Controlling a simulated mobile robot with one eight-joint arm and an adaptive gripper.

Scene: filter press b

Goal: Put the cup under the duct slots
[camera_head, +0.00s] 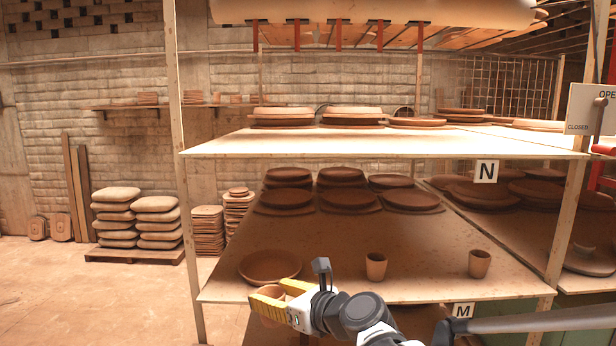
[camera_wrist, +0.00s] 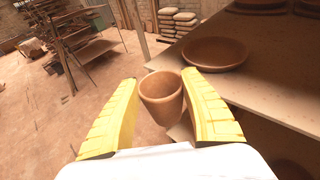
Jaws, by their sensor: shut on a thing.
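My gripper (camera_head: 275,294) is shut on a brown clay cup (camera_wrist: 160,100), with one yellow finger on each side of it. The cup looks upright, its open rim showing in the wrist view. It is held off the front edge of the lower shelf M, near the left corner; in the head view the fingers partly hide it. The tan duct (camera_head: 375,11) runs across the top, above the upper shelf N. Dark slots with red strips (camera_head: 338,35) hanging below them line its underside. Two more cups (camera_head: 376,266) (camera_head: 479,263) stand upright on shelf M.
A shallow bowl (camera_head: 270,266) sits on shelf M (camera_head: 330,245) near the held cup. Stacked plates (camera_head: 352,117) stand at the back of shelf N (camera_head: 300,143); its front strip is clear. Wooden posts (camera_head: 183,160) flank the rack. An OPEN/CLOSED sign (camera_head: 588,110) hangs at right.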

